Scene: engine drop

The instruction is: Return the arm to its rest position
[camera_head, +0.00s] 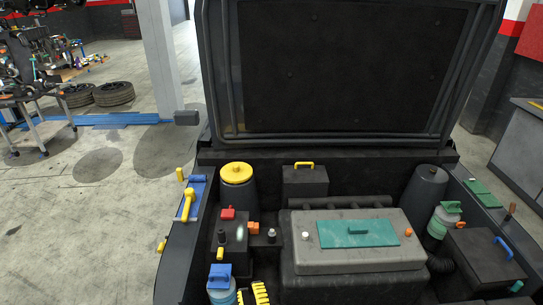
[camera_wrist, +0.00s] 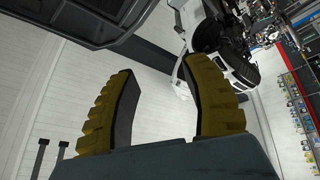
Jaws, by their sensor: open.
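My gripper (camera_wrist: 160,108) shows in the wrist view with its two yellow-and-black ribbed fingers spread wide. Nothing is between them; behind the gap are a pale wall and part of a white vehicle. In the head view, two yellow ribbed pieces at the bottom edge look like the fingertips of my gripper (camera_head: 251,294), just right of a blue-capped bottle (camera_head: 220,283). The rest of my arm is not seen there, so its pose cannot be told.
An open engine bay holds a grey engine cover (camera_head: 300,260) with a green plate (camera_head: 357,233), a yellow-capped reservoir (camera_head: 237,174) and a black battery (camera_head: 484,258). The raised hood (camera_head: 340,65) stands behind.

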